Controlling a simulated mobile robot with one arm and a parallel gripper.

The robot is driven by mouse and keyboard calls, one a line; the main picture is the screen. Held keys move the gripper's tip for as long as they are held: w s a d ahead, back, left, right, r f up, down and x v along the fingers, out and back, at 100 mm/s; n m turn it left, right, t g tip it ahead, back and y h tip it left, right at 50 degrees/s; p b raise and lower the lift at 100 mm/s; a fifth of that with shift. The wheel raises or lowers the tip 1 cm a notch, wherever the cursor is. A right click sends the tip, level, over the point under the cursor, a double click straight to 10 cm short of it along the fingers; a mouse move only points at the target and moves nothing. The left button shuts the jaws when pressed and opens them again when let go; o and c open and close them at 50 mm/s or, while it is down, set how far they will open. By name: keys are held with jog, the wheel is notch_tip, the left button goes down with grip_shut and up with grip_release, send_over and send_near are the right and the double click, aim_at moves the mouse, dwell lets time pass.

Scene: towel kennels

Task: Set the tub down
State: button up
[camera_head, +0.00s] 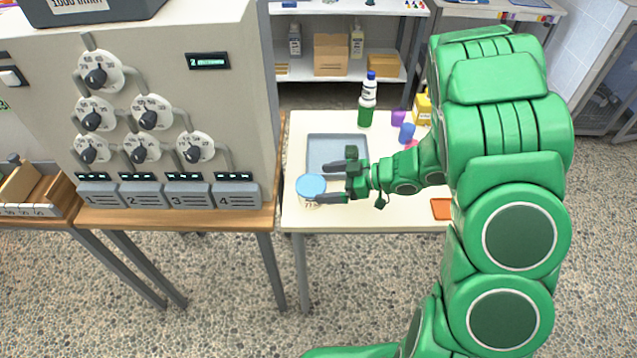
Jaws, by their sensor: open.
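The tub (311,187) has a light blue round lid and a pale body with some marking on its side. It is at the front left of the cream table, just below a grey-blue tray. My gripper (328,183) comes in from the right and is open. Its two dark fingers point left, one above and one below the tub's right side. The tub looks upright. I cannot tell whether its base touches the table or whether the fingers touch it.
The grey tray (337,140) lies behind the tub. An orange piece (441,209) lies front right. A dial machine (150,110) stands left.

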jog(key=v, duration=0.6)
jog(key=shift+d, duration=0.35)
jog(key=shift+r, duration=0.15)
jog(key=w+d+r+m+t+h, duration=0.4)
jog(key=w+d+r+t+h, duration=0.4)
jog(key=w+d, duration=0.45)
jog(key=s+d+r+m+g+h, duration=0.1)
jog(key=s+d+r+m+h, duration=0.3)
jog(key=d+r+m+h, duration=0.5)
jog(key=s+a+r+m+g, duration=0.2)
jog(key=s+r+g, duration=0.1)
jog(key=s, duration=0.7)
jog(key=s+a+r+m+g, duration=0.1)
jog(key=s+r+m+g, duration=0.15)
jog(key=s, duration=0.75)
jog(key=s+a+f+g+y, duration=0.1)
jog(key=s+a+f+g, duration=0.1)
jog(key=s+a, duration=0.4)
jog(key=s+a+f+n+g+y, duration=0.1)
jog(key=s+a, duration=0.5)
jog(key=s, duration=0.7)
jog(key=f+g+y, duration=0.1)
jog(key=g, duration=0.1)
jog(key=shift+s+g+y, duration=0.25)
jog(key=shift+g+y, duration=0.05)
jog(key=shift+g, duration=0.05)
